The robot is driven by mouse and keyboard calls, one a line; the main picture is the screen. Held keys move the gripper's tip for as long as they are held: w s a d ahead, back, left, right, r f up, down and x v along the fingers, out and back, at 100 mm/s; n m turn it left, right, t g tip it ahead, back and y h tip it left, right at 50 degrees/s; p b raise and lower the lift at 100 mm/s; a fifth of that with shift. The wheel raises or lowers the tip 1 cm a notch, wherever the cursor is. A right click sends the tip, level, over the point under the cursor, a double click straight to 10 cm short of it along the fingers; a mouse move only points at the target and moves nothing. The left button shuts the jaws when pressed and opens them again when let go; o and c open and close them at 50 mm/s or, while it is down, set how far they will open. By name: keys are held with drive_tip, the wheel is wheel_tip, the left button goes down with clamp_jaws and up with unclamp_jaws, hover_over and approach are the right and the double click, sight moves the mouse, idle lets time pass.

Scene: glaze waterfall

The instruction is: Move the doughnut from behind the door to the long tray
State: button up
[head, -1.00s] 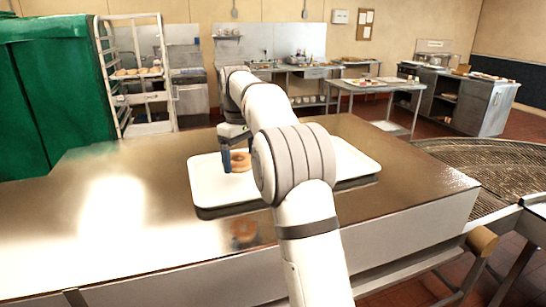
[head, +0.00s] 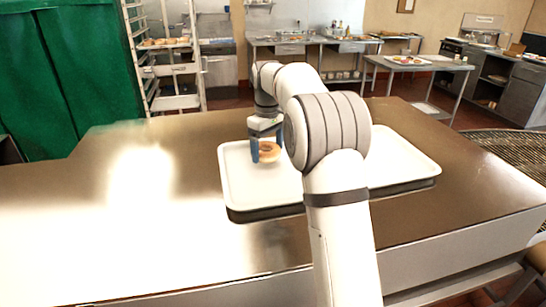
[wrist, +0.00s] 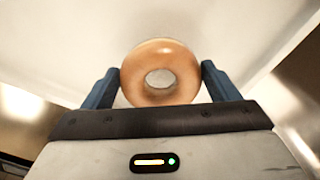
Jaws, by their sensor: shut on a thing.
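The doughnut (head: 268,151) is a golden-brown ring with a hole. My gripper (head: 266,146) is over the left part of the long white tray (head: 240,192) on the metal counter. In the wrist view the doughnut (wrist: 161,73) sits between the two blue fingers of my gripper (wrist: 160,82), which are shut on its sides. The tray's white surface (wrist: 232,35) lies behind it in that view. I cannot tell whether the doughnut touches the tray. My arm hides the middle of the tray in the head view.
The metal counter (head: 120,220) is bare to the left of the tray. A green curtain or door (head: 60,85) stands at the back left, beside a rack (head: 165,60) with baked goods. A mesh conveyor (head: 510,165) is at the right. Steel tables (head: 420,66) stand behind.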

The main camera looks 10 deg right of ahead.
sight(268, 168)
drive_tip(key=shift+s+f, duration=0.1)
drive_tip(key=shift+f, duration=1.65)
drive_tip(key=o, duration=0.9)
drive_tip(key=shift+f, duration=0.1)
wheel_tip(268, 168, up, 12)
drive_tip(key=s+r+m+t, duration=0.1)
drive_tip(key=s+r+m, duration=0.1)
drive_tip(key=s, duration=0.8)
drive_tip(key=s+f+m, duration=0.1)
drive_tip(key=s+f, duration=0.3)
drive_tip(key=s, duration=0.5)
drive_tip(key=s+f+m+t, duration=0.1)
drive_tip(key=s+f, duration=0.3)
drive_tip(key=s, duration=0.4)
drive_tip(key=s+f+m+t, duration=0.1)
drive_tip(key=s+f, duration=0.3)
drive_tip(key=s, duration=0.5)
drive_tip(key=shift+s+a+f+m, duration=0.2)
drive_tip(key=shift+s+f+m, duration=0.2)
drive_tip(key=shift+m, duration=0.5)
